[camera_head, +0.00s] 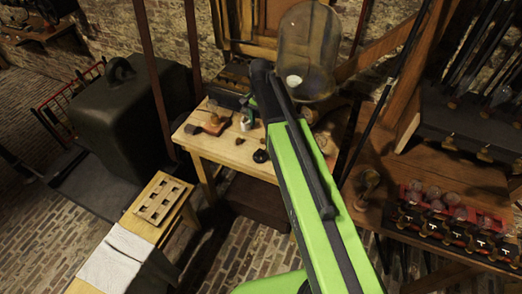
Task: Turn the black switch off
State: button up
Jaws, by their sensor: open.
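A small round black object (261,156) lies near the front edge of the wooden workbench (228,152). It may be the black switch, but it is too small to tell its lever or position. A reddish-brown block with a small knob (213,121) sits further left on the bench. My green arm rises from the bottom and crosses the bench's right side. Its black upper joint stands in front of the glass dome. My gripper's fingers cannot be made out and seem hidden behind the arm.
A clear glass dome (307,45) stands behind the bench. A rack of round glass bulbs (440,205) is on the right-hand table. A large dark case (135,125) stands at left. A wooden block with holes (163,199) is at lower left. Brick floor (240,262) shows below the bench.

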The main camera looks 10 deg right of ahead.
aim_at(260, 150)
notch_tip(260, 150, down, 16)
jog(key=b, duration=1.5)
jog(key=shift+f, duration=0.15)
jog(key=shift+c, duration=0.5)
grip_shut()
